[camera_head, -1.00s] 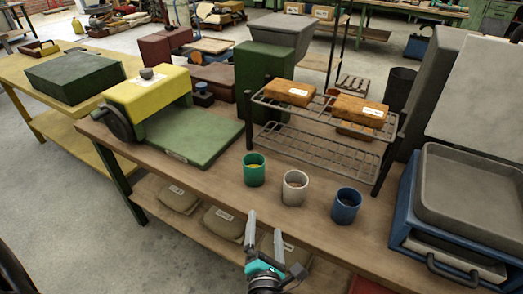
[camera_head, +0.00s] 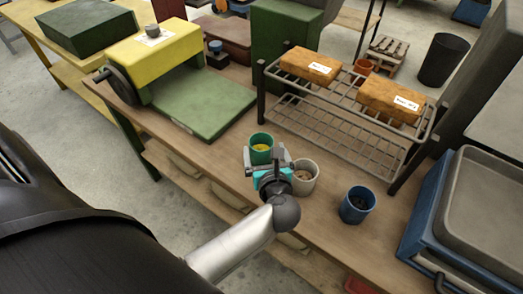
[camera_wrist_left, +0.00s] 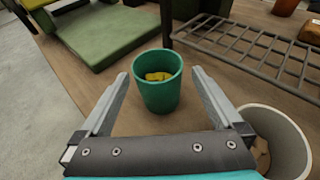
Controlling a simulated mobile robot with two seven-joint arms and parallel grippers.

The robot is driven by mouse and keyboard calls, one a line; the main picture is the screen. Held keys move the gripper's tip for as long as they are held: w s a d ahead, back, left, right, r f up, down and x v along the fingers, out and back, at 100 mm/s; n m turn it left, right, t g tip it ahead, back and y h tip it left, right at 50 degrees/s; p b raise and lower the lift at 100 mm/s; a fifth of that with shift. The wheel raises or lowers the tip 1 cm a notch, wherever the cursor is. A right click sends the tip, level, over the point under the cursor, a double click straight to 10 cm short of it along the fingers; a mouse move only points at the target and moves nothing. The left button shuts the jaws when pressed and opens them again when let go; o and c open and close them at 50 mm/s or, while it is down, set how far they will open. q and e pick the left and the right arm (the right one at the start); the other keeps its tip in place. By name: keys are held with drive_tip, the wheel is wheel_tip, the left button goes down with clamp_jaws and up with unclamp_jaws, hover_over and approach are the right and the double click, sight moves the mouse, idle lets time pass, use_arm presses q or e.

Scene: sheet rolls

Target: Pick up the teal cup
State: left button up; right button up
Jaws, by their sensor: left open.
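The teal cup (camera_head: 261,148) stands upright on the wooden bench, with something yellow inside it. In the left wrist view the teal cup (camera_wrist_left: 157,88) is ahead, between the lines of the two fingers. My left gripper (camera_head: 265,160) is open and empty, close in front of the cup; in the wrist view the fingers (camera_wrist_left: 160,82) reach along both sides near the cup, with gaps visible. The gripper hides part of the cup's lower front in the head view. My right gripper is not in view.
A white cup (camera_head: 305,177) stands close right of my left gripper, and also shows in the wrist view (camera_wrist_left: 274,138). A blue cup (camera_head: 357,205) is farther right. A wire rack (camera_head: 330,140) stands behind. A green-based yellow machine (camera_head: 160,55) is at the left.

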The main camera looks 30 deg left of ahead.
sight(260, 139)
use_arm(q)
drive_tip(key=shift+b+x, duration=0.4)
drive_tip(key=shift+x, duration=3.1)
drive_tip(key=shift+s+a+r, duration=0.1)
drive_tip(key=shift+s+a, duration=0.05)
drive_tip(key=shift+s, duration=0.05)
drive_tip(key=c, duration=1.2)
